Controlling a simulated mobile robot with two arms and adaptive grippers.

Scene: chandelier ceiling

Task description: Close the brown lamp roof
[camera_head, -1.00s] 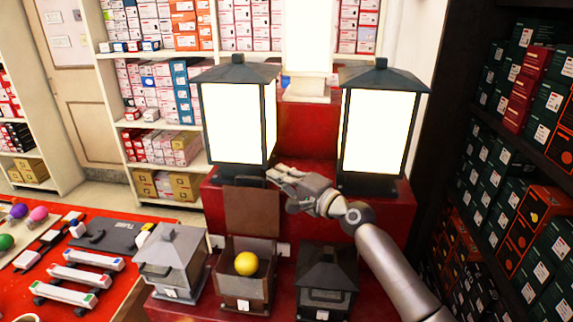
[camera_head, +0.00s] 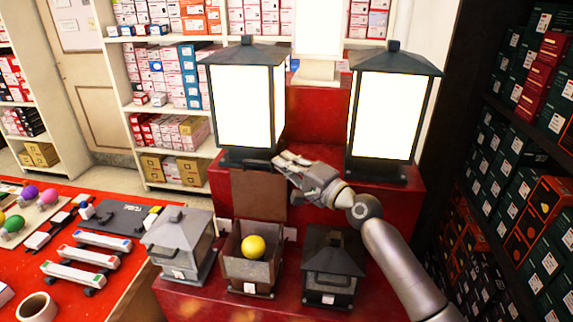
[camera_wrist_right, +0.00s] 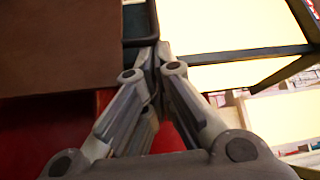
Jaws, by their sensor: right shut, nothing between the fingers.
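The brown lamp (camera_head: 252,270) stands in the middle of the front row on the red stepped stand, with a yellow ball (camera_head: 253,247) inside. Its brown roof (camera_head: 258,196) is open and stands upright behind the box. My right gripper (camera_head: 277,160) is shut and empty, at the upper right corner of the open roof. In the right wrist view the gripper (camera_wrist_right: 152,52) is shut, and the brown roof panel (camera_wrist_right: 60,45) fills the upper left, beside the fingertips. I cannot tell whether they touch. My left gripper is in neither view.
A grey lamp (camera_head: 180,245) stands left of the brown lamp and a black lamp (camera_head: 333,268) right of it, both roofed. Two tall lit lanterns (camera_head: 247,105) and (camera_head: 394,112) stand behind. A red table (camera_head: 60,235) with small items is at the left.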

